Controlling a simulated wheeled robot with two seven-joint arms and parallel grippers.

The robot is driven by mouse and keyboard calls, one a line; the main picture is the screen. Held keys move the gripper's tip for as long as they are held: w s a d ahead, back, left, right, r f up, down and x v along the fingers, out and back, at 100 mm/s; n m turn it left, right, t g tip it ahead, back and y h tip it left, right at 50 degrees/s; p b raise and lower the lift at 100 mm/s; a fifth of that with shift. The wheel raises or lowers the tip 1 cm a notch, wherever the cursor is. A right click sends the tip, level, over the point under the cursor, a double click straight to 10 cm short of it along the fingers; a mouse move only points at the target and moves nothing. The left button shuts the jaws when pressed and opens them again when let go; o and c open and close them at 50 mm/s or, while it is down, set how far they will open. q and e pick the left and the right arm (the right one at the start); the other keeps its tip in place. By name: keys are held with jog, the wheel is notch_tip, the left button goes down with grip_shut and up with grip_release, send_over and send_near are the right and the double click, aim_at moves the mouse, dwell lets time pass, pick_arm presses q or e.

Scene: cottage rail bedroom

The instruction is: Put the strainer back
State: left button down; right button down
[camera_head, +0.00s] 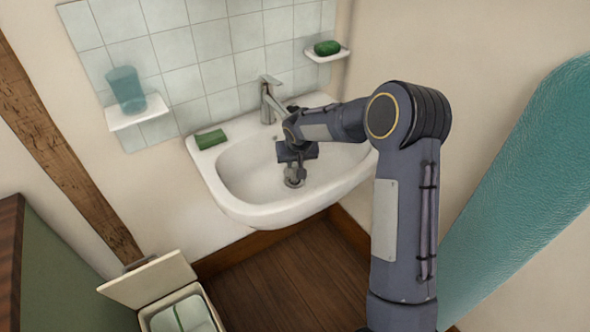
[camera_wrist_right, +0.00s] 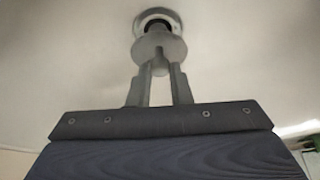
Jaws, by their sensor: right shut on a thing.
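My right gripper (camera_head: 294,163) reaches down into the white sink basin (camera_head: 243,172). Its two fingers are shut on the small grey strainer (camera_head: 294,180), which also shows in the right wrist view (camera_wrist_right: 159,46). There the right gripper (camera_wrist_right: 160,72) pinches the strainer's stem, with the round disc beyond the fingertips. The drain (camera_wrist_right: 157,17), a metal ring with a dark hole, lies just past the disc and is partly covered by it. I cannot tell whether the strainer touches the drain. My left gripper is not in view.
A faucet (camera_head: 268,98) stands at the sink's back, near my right forearm. A green block (camera_head: 211,139) lies on the left rim. Wall shelves hold a teal cup (camera_head: 126,89) and green soap (camera_head: 327,47).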

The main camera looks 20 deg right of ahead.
aim_at(295, 169)
notch_tip(295, 169, down, 3)
jog(key=shift+f, duration=0.1)
jog(key=c, duration=1.3)
grip_release()
